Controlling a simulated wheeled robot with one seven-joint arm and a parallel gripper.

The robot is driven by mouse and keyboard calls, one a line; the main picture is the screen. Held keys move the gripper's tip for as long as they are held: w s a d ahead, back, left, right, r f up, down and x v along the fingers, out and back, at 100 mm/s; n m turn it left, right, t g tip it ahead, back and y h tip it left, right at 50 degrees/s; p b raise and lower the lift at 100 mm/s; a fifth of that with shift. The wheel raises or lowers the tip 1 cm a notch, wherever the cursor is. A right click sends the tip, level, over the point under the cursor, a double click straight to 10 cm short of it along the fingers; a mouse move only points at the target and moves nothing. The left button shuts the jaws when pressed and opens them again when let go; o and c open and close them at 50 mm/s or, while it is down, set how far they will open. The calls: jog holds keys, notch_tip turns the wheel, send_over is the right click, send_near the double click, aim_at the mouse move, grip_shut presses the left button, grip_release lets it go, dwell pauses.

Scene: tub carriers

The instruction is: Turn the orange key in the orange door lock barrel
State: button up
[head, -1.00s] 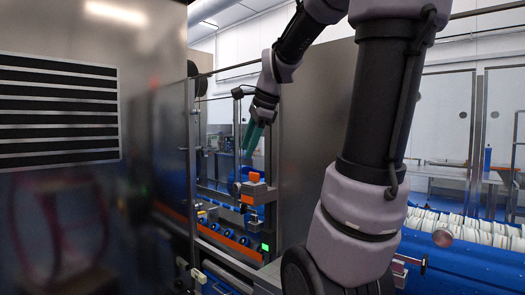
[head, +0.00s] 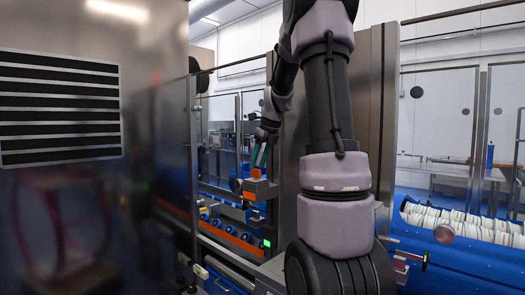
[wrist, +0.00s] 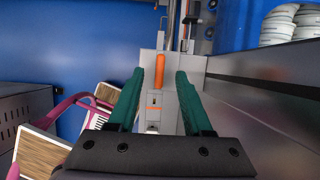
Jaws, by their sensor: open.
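The orange key (wrist: 159,68) stands out from a grey lock housing (wrist: 152,112) in the wrist view. In the head view the orange part (head: 256,173) sits on top of the grey housing (head: 256,188) beside the door frame. My gripper (wrist: 160,75) has two green fingers, spread apart, one on each side of the key. Gaps show between the fingers and the key in the wrist view. In the head view my gripper (head: 261,155) is just above the orange part. Whether the fingers reach down around the key is hard to tell.
A steel panel (head: 150,150) stands at left and another steel wall (wrist: 265,95) runs close to the right of the fingers. A pink-handled carrier (wrist: 60,110) lies lower left in the wrist view. A blue conveyor with white tubs (head: 455,225) is at right.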

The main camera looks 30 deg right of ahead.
aim_at(256, 170)
jog(key=shift+x, duration=1.85)
grip_shut()
